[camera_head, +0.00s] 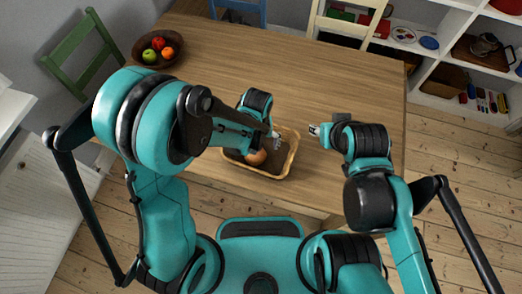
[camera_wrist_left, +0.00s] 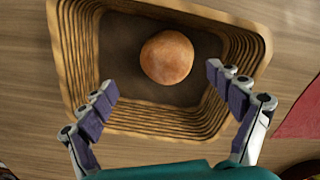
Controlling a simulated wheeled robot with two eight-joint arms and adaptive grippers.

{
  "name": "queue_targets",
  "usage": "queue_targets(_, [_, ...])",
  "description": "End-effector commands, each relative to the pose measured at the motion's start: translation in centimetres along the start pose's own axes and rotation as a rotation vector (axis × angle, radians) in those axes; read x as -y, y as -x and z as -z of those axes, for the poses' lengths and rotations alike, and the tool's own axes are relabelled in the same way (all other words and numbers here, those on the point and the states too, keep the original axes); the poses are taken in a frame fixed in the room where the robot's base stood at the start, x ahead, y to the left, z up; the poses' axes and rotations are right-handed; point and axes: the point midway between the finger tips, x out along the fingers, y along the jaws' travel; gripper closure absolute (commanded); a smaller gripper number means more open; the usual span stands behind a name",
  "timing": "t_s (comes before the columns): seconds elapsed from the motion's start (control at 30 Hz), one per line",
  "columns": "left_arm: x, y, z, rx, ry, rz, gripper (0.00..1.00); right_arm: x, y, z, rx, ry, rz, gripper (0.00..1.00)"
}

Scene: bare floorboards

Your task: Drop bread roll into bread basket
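The round brown bread roll (camera_wrist_left: 167,57) lies inside the bread basket (camera_wrist_left: 255,50), on its dark bottom, in the left wrist view. In the head view the roll (camera_head: 256,157) shows in the left part of the basket (camera_head: 291,158), partly hidden by my left arm. My left gripper (camera_wrist_left: 160,78) is open above the basket; its fingers are spread wide, apart from the roll, with nothing between them. In the head view the left gripper (camera_head: 275,137) is over the basket. My right gripper (camera_head: 314,130) is over the table to the right of the basket; its finger opening is unclear.
The basket stands near the front edge of the wooden table (camera_head: 225,72). A dark bowl (camera_head: 146,58) with several fruits is at the back left. A green chair (camera_head: 82,52) stands at left, and a shelf (camera_head: 442,62) at right. The table's middle is clear.

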Motion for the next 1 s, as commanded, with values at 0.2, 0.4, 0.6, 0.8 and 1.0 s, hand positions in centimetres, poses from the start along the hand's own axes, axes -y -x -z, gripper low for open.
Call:
queue_targets(0.2, [0.0,0.0,0.0,0.000,0.000,0.000,0.07,0.0,0.0,0.0,0.000,0.000,0.000,0.60])
queue_targets(0.4, [0.0,1.0,0.0,0.000,0.000,0.000,0.07,0.0,0.0,0.0,0.000,0.000,0.000,0.60])
queue_targets(0.6, [0.0,4.8,0.0,0.000,0.000,0.000,0.07,0.0,0.0,0.0,0.000,0.000,0.000,0.60])
queue_targets(0.8, [0.0,9.0,-0.1,0.000,0.000,0.000,0.07,0.0,0.0,0.0,0.000,0.000,0.000,0.60])
queue_targets(1.0, [0.0,11.4,0.0,0.000,0.000,0.000,0.07,0.0,0.0,0.0,0.000,0.000,0.000,0.60])
